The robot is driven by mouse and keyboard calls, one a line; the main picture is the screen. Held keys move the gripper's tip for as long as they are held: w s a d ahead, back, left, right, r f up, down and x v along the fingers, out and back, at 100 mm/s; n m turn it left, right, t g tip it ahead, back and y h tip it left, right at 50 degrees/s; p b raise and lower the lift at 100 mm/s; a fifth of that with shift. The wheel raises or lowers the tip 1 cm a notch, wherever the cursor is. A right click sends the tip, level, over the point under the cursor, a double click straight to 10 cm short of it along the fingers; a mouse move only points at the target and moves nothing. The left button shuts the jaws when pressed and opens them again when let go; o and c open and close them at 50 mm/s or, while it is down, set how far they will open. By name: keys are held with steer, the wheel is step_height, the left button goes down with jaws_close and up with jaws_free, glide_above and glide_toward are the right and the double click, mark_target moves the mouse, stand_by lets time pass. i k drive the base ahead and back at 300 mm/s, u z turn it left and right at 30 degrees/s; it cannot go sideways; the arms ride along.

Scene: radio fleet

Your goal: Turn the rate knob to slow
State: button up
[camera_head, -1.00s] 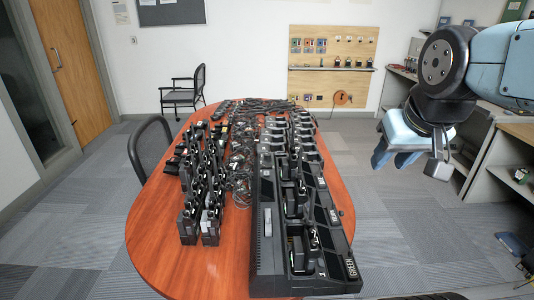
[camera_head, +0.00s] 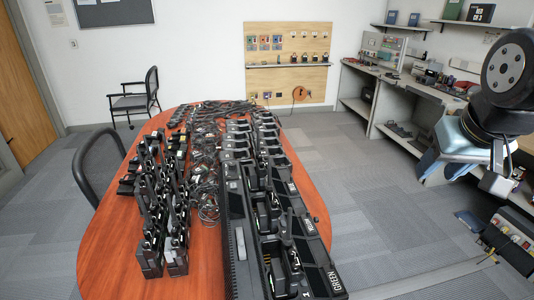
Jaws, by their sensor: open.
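My gripper (camera_head: 450,160) hangs at the right of the head view, with light blue fingers pointing down. It is apart from everything and holds nothing that I can see. No rate knob can be made out. Grey panels with small controls stand on the bench at the right back (camera_head: 380,45). A unit with a dark sloped front and several knob-like parts (camera_head: 512,240) shows at the lower right edge, but its labels are too small to read.
A red-brown oval table (camera_head: 205,270) carries black radio chargers (camera_head: 255,230), several radios (camera_head: 160,215) and tangled cables. A pegboard (camera_head: 290,80) is on the back wall. Chairs (camera_head: 135,95) stand at the left.

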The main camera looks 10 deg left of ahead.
mark_target(232, 166)
steer(key=z, duration=0.9)
steer(key=k, duration=0.9)
steer(key=u, duration=1.6)
steer(key=i, duration=1)
steer(key=z, duration=0.05)
